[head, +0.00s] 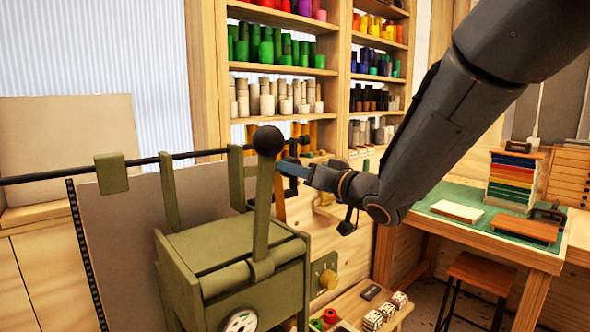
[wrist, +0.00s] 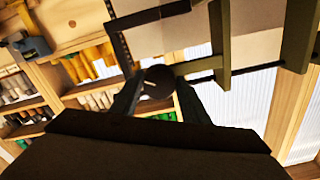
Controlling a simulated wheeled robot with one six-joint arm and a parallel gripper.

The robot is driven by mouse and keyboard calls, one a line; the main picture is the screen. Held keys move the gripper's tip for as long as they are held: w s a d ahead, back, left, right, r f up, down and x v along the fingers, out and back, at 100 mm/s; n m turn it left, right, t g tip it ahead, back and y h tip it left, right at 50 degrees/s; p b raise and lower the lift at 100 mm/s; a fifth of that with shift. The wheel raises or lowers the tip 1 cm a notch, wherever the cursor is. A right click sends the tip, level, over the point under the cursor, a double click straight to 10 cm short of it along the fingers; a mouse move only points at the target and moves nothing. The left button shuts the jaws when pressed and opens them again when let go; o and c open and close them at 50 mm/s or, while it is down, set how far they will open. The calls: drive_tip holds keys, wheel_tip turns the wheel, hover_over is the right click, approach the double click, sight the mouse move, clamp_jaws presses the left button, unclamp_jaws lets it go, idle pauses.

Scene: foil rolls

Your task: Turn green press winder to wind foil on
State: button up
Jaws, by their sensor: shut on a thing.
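The green press (head: 235,265) stands at centre in the head view, with an upright lever topped by a black ball (head: 267,140). A long black rod (head: 60,174) runs across its green uprights, and the dark winder end (head: 301,140) shows at its right. My gripper (head: 289,168) reaches in from the right, just behind the lever. In the wrist view, a round dark winder knob (wrist: 158,81) sits between the fingertips (wrist: 158,98), and my gripper is shut on it. The fingertip contact is partly hidden in the head view.
Shelves of coloured foil rolls (head: 275,45) stand behind. A grey panel (head: 125,240) is left of the press. A green-topped workbench (head: 465,220) with stacked colour sheets (head: 512,180) and a stool (head: 480,275) are at right. Small blocks (head: 373,320) lie low in front.

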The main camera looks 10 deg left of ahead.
drive_tip(key=o, duration=1.1)
drive_tip(key=shift+c, duration=0.2)
drive_tip(key=b+v, duration=0.2)
drive_tip(key=v, duration=0.6)
drive_tip(key=shift+w, duration=0.1)
drive_tip(key=d+f+m+g+h, duration=0.1)
drive_tip(key=d+f+m+h, duration=0.3)
drive_tip(key=d+f+h, duration=1.05)
drive_tip(key=s+d+f+g, duration=0.4)
drive_tip(key=s+f, duration=0.4)
drive_tip(key=s, duration=0.2)
drive_tip(key=s+d+f+m+g+y+b, duration=0.1)
drive_tip(key=s+d+f+g, duration=0.3)
drive_tip(key=s+f, duration=0.4)
drive_tip(key=s+g, duration=0.1)
drive_tip(key=s, duration=0.2)
drive_tip(key=shift+d+f+g, duration=0.2)
drive_tip(key=shift+f+g, duration=0.1)
drive_tip(key=shift+f, duration=0.05)
